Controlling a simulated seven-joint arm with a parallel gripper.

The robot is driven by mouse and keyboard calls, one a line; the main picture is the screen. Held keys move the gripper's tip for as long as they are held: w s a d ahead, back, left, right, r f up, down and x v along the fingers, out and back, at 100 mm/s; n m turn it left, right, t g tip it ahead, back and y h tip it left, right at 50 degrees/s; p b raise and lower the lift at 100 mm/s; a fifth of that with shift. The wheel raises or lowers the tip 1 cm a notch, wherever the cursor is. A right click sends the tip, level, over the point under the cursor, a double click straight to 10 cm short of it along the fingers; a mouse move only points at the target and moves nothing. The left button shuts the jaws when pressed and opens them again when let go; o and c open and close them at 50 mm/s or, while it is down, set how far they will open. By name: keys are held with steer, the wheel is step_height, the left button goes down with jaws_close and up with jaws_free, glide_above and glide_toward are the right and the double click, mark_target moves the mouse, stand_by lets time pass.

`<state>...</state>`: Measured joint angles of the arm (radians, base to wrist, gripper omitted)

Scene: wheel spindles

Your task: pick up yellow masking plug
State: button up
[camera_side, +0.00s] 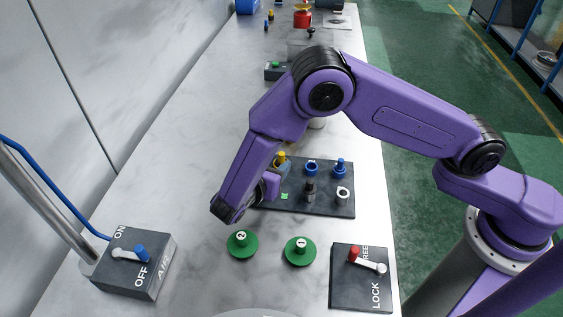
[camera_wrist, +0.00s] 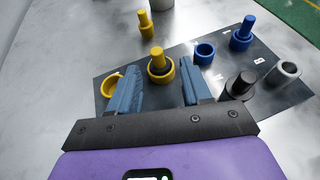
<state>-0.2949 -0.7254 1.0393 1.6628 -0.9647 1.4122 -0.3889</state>
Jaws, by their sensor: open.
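In the wrist view, a yellow plug (camera_wrist: 156,55) stands in a yellow collar on the dark plate (camera_wrist: 115,101). My gripper (camera_wrist: 160,66) is open, its two blue-grey fingers apart on the left and right of that plug, with gaps showing. A second yellow plug (camera_wrist: 145,26) stands upright on the tabletop beyond the plate's edge. An empty-looking yellow ring (camera_wrist: 106,84) is partly hidden behind the left finger. In the side view, a yellow plug (camera_side: 281,158) shows at the plate's far left corner, partly hidden by my gripper; which of the two it is, I cannot tell.
The plate also holds a blue ring (camera_wrist: 204,53), a blue plug (camera_wrist: 242,34), a black plug (camera_wrist: 240,84) and a pale grey ring (camera_wrist: 284,72). Two green knobbed discs (camera_side: 242,243) (camera_side: 300,251) and switch boxes (camera_side: 134,262) (camera_side: 361,278) lie in front. Bare tabletop lies left of the plate.

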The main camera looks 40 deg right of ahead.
mark_target(280, 157)
steer(key=shift+x, duration=3.25)
steer(key=shift+w, duration=0.15)
steer(key=shift+c, duration=0.3)
steer(key=shift+a, duration=0.1)
jaws_close()
